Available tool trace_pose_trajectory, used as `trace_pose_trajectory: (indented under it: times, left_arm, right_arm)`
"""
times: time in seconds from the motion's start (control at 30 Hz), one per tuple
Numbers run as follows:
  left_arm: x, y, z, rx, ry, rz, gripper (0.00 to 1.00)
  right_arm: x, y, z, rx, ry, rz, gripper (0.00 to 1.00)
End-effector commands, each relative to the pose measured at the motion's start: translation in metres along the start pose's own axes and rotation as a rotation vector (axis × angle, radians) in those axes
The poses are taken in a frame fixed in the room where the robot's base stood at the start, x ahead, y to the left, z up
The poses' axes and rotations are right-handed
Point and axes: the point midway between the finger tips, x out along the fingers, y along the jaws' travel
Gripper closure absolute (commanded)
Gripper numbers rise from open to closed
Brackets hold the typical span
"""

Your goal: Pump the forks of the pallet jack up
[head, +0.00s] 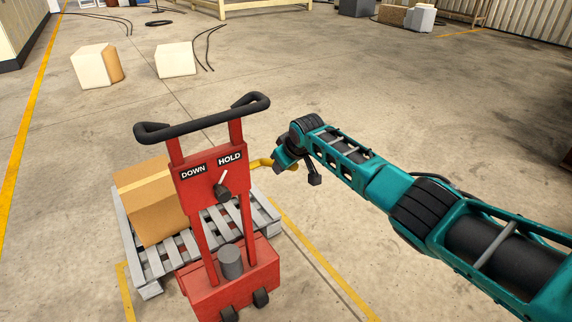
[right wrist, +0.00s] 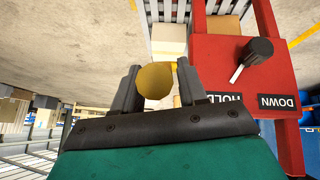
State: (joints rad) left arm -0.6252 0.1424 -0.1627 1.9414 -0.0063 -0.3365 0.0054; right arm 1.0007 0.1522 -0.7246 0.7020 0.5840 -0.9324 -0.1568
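The red pallet jack (head: 213,180) stands upright with a black looped handle (head: 205,120) on top. Its panel reads DOWN and HOLD, and a black knob (head: 222,190) with a white pointer is turned towards HOLD. The knob also shows in the right wrist view (right wrist: 258,51). A yellow lever (head: 262,163) sticks out to the right of the panel. My right gripper (head: 298,168) is at the lever's outer end. In the right wrist view the rounded yellow end (right wrist: 155,82) lies between the open fingers, with a narrow gap on one side. My left gripper is out of view.
A grey slatted pallet (head: 153,272) carrying a cardboard box (head: 148,200) lies behind the jack. Two pale boxes (head: 92,66) (head: 176,60) and black cables stand or lie farther back. The forks are mostly hidden.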

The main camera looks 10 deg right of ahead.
Motion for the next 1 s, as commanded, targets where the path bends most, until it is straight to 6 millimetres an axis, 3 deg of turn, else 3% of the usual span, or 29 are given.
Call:
trace_pose_trajectory:
  times: [0.1,0.47,1.0]
  left_arm:
    - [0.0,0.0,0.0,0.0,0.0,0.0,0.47]
    - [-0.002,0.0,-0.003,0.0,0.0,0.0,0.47]
    - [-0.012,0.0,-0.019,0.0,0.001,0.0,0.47]
  right_arm:
    - [0.001,0.0,0.002,0.001,-0.004,-0.001,0.47]
    - [-0.003,0.0,0.003,0.001,-0.007,-0.002,0.47]
    - [-0.07,0.0,0.002,-0.001,-0.003,0.0,0.47]
